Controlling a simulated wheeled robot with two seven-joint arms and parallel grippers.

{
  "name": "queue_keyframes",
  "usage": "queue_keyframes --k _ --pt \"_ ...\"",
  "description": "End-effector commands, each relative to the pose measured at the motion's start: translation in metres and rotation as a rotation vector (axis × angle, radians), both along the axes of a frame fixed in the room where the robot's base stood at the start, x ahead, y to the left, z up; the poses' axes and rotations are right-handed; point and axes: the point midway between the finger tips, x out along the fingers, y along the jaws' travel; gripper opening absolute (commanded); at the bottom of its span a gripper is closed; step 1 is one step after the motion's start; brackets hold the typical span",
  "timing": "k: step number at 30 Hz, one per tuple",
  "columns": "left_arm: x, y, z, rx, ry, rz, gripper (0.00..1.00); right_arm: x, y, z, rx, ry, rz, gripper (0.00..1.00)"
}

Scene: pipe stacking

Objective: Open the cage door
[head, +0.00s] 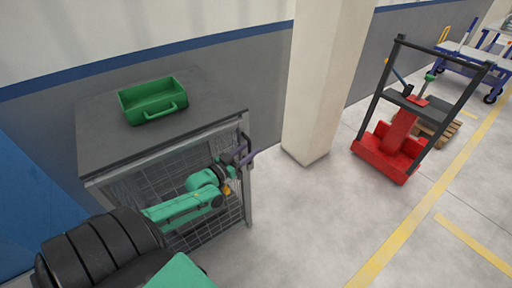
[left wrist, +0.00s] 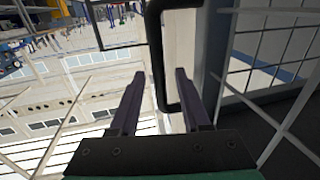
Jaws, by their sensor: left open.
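The cage (head: 130,140) is a grey-topped cabinet with a wire-mesh door (head: 160,175) on its front. The door looks in line with the frame, though my arm hides part of it. My left gripper (head: 250,156) is at the door's right end, near the cage's front right post. In the left wrist view, the two dark fingers (left wrist: 160,74) are apart. A black bar handle (left wrist: 157,60) runs between them, with a gap visible on each side. I cannot tell whether a finger touches it. My right gripper is not in view.
A green open toolbox (head: 152,100) stands on the cage top. A cream pillar (head: 323,80) rises to the right of the cage. A red and black lift (head: 400,130) stands farther right. The floor in front of the pillar is clear.

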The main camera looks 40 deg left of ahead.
Motion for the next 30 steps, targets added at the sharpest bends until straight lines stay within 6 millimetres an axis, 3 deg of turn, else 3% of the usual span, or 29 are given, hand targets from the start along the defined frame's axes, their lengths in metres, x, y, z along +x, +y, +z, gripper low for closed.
queue_keyframes --k 3,6,14,15,18,30 --pt "0.022 -0.002 -0.001 0.0 -0.003 0.001 0.47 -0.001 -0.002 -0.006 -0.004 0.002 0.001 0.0" --pt "0.032 -0.003 0.0 0.001 -0.002 0.0 0.47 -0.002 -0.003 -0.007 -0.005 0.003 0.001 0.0" --pt "0.035 -0.004 0.0 0.0 0.001 0.0 0.47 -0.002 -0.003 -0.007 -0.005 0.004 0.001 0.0" --pt "0.035 -0.004 0.0 0.0 0.001 0.0 0.4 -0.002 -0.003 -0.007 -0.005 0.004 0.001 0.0" --pt "0.035 -0.004 0.0 0.0 0.001 0.0 0.01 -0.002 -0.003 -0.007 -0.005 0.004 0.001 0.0" --pt "0.035 -0.004 0.0 0.0 0.001 0.0 0.0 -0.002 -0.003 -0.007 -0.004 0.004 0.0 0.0"
